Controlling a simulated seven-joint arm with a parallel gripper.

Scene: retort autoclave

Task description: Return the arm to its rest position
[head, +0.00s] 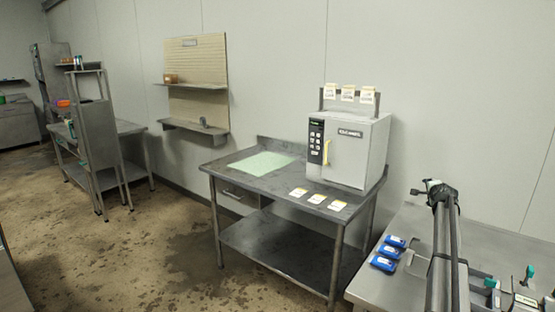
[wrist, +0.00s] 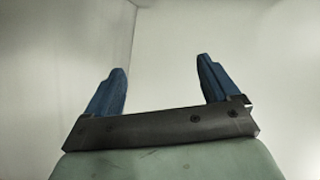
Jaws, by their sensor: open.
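My gripper (wrist: 161,65) shows in the wrist view with its two blue fingers wide apart and nothing between them. Beyond the fingers there is only pale, blank wall. In the head view my dark arm (head: 446,245) stands over the steel table at the right. I cannot make out the gripper's fingers clearly there. The white autoclave (head: 372,153) stands on the middle table (head: 253,184), its door closed, with a yellow handle (head: 326,151) beside a dark keypad panel. My arm is to its right, apart from it.
Three white-and-yellow cards (head: 317,199) lie before the autoclave; three pouches (head: 348,93) stand on its top rack. A green mat (head: 262,163) lies at left. Blue items (head: 383,263) and clutter (head: 525,285) sit on the right table (head: 490,255). A shelf unit (head: 88,125) stands far left.

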